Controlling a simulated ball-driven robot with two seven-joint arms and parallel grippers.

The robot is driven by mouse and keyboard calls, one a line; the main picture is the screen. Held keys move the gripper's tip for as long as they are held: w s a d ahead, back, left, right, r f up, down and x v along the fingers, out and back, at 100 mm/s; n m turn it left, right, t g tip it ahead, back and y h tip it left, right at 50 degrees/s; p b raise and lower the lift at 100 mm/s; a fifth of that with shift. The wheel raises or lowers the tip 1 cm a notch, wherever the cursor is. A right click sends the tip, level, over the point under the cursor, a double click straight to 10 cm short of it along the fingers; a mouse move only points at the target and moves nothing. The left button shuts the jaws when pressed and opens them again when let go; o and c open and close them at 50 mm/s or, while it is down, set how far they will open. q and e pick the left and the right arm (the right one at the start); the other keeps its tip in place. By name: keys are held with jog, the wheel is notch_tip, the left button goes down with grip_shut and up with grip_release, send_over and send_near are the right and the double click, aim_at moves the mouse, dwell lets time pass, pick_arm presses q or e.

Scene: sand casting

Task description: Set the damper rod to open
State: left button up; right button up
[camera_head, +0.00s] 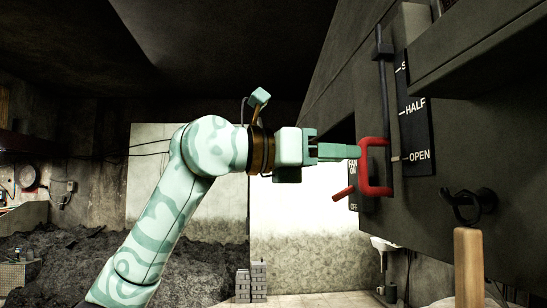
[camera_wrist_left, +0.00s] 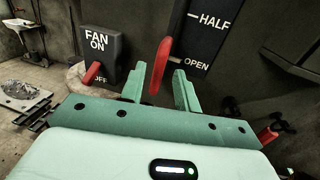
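The damper rod (camera_head: 384,85) runs vertically down the dark furnace wall and ends in a red loop handle (camera_head: 376,168). The handle sits level with the OPEN mark on the black scale plate (camera_head: 415,120), which also reads HALF. In the left wrist view the red handle (camera_wrist_left: 161,66) stands beside the OPEN mark. My left gripper (camera_head: 350,151) reaches to the handle from the left. In the left wrist view its fingers (camera_wrist_left: 159,80) are apart, one on each side of the handle, with visible gaps. My right gripper is not in view.
A fan switch with a red lever (camera_head: 344,193) is just left of and below the handle; its box (camera_wrist_left: 100,50) shows in the left wrist view. A black hook-shaped fitting (camera_head: 472,204) and a wooden handle (camera_head: 468,265) are at the lower right. Dark sand lies behind.

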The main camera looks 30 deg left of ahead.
pick_arm(q)
jog(key=b+v, duration=0.1)
jog(key=v, duration=1)
